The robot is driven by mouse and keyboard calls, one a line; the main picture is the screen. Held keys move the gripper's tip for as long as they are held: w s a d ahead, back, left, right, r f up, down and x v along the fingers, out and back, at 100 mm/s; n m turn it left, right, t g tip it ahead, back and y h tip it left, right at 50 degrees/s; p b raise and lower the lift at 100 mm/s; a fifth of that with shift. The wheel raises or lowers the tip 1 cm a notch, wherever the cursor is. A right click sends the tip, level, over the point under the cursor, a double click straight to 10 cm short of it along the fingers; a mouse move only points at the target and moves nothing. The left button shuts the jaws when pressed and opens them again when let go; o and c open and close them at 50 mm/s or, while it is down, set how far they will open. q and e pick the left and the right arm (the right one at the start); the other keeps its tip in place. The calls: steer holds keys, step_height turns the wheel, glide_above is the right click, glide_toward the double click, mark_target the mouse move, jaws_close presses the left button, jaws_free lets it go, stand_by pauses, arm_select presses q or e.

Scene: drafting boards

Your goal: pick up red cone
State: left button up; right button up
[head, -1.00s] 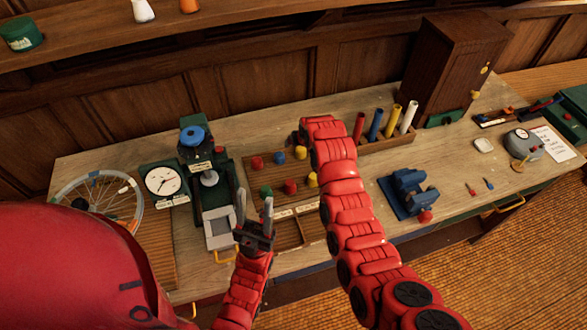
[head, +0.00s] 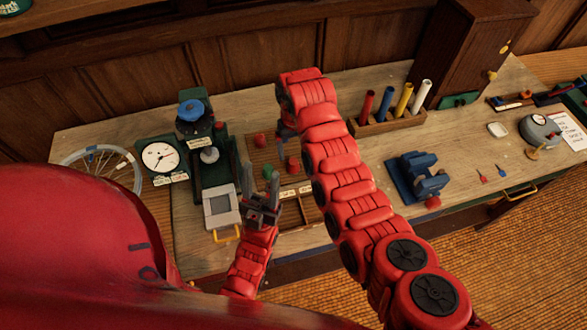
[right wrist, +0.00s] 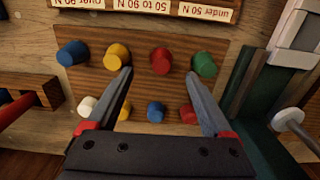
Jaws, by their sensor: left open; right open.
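Two red cones stand on a wooden board (right wrist: 235,45) among blue, yellow, green and white ones. In the right wrist view, one red cone (right wrist: 160,60) is in the row by the labels, between yellow and green. The other red cone (right wrist: 187,112) is partly behind a finger. Both also show in the head view, the label-side one (head: 293,164) and the far one (head: 260,140). My right gripper (right wrist: 159,73) is open and empty, its fingertips framing the label-side red cone; contact cannot be told. My left gripper (head: 263,200) is open and empty in front of the board.
A green press-like device (head: 209,165) and a dial gauge (head: 160,157) stand left of the board. A rack (head: 375,126) of coloured tubes stands behind right, and a blue vise (head: 415,178) to the right. My right arm hides part of the board in the head view.

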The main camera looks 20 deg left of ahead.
mark_target(293, 161)
step_height(293, 161, down, 3)
steer(key=shift+r, duration=0.2)
steer(key=f+b, duration=0.1)
steer(key=f, duration=0.2)
steer(key=f+b, duration=0.1)
steer(key=shift+w+a+f+b, duration=0.15)
steer(key=shift+a+f+b, duration=0.15)
steer(key=shift+f, duration=0.1)
steer(key=shift+r, duration=0.1)
steer(key=shift+c, duration=1)
jaws_close()
